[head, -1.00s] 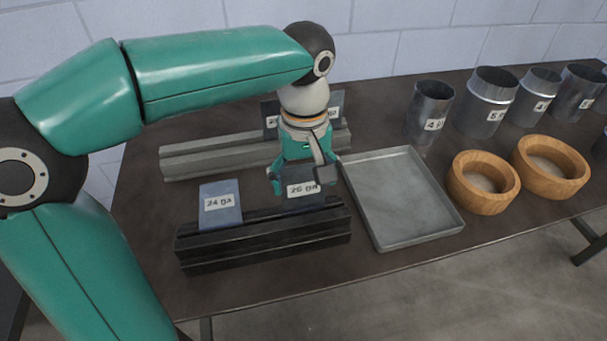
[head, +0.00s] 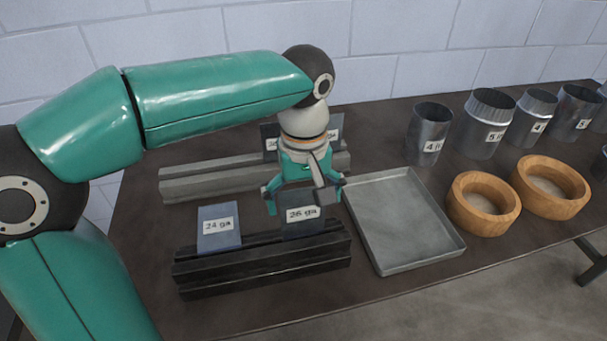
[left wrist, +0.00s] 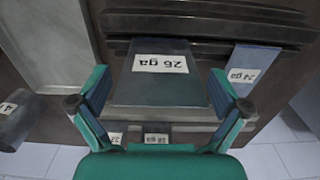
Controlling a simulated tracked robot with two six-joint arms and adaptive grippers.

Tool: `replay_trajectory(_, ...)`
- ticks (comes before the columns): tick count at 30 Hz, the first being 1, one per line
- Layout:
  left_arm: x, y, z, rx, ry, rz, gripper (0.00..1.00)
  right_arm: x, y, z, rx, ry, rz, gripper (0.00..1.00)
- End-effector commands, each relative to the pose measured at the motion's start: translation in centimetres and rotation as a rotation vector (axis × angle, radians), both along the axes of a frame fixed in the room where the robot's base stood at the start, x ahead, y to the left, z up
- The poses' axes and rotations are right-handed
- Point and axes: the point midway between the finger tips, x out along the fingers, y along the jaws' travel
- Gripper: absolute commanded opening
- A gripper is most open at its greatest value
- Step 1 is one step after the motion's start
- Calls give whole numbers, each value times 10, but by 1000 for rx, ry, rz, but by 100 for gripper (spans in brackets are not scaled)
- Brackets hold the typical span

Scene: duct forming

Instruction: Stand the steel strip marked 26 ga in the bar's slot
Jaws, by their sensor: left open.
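The steel strip marked 26 ga (head: 302,228) stands in the slot of the black bar (head: 265,267), at its right part. It also shows in the left wrist view (left wrist: 160,85), between and beyond the fingers. A bluish strip marked 24 ga (head: 219,229) stands in the same bar to its left. My left gripper (head: 303,203) is open just above and behind the 26 ga strip, its fingers apart on either side and not closed on it. The gripper also shows in the left wrist view (left wrist: 160,105). My right gripper is not in view.
A grey bar (head: 205,180) with darker strips stands behind, partly hidden by my gripper. A shallow metal tray (head: 402,222) lies to the right. The table front is clear.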

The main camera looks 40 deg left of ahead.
Motion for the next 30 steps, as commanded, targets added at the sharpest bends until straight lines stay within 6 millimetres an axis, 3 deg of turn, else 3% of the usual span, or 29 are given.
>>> replay_trajectory(15, 2, 0, 91, 0, -4, 0, 100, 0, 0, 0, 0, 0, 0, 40)
replay_trajectory(21, 1, 0, 109, -1, -2, 0, 100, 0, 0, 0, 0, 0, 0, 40)
replay_trajectory(30, 1, 0, 113, 0, 0, 0, 100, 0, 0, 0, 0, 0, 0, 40)
